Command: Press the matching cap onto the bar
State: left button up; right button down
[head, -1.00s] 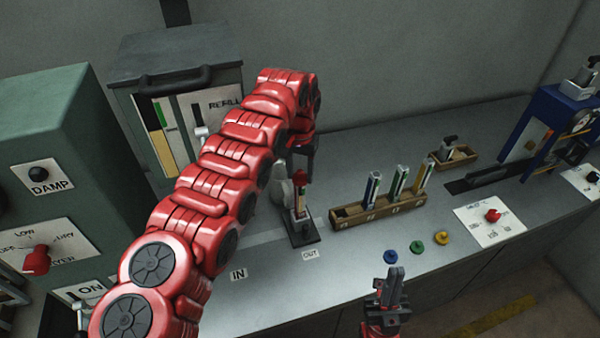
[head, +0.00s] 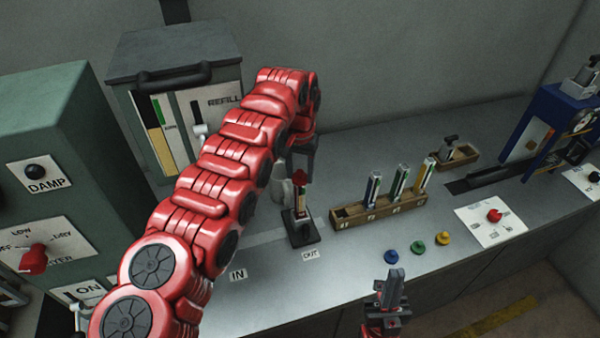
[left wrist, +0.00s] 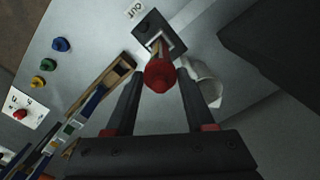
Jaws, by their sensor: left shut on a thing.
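A bar (head: 301,203) stands upright in a dark stand (head: 301,236) by the OUT label. A red cap (head: 299,178) sits at its top, and it also shows in the left wrist view (left wrist: 160,76). My left gripper (left wrist: 158,78) points down over the stand with one finger on each side of the red cap, shut on it. Whether the cap is fully seated on the bar cannot be told. Blue (head: 390,256), green (head: 417,247) and yellow (head: 444,238) caps lie on the counter. My right gripper (head: 393,285) is low in the head view, away from the bar; its finger gap is unclear.
A wooden rack (head: 380,211) holding several coloured bars stands right of the stand. A pale, rounded object (left wrist: 207,84) is close beside the stand. A panel with a red knob (head: 493,216) lies further right. The green machine (head: 50,130) is at the left.

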dwell(0.4)
pick_arm(q)
jog(key=o, duration=1.4)
jog(key=shift+o, duration=0.8)
jog(key=shift+r+p, duration=0.3)
jog(key=shift+r, duration=0.95)
jog(key=shift+r+p, duration=1.3)
jog(key=shift+r, duration=1)
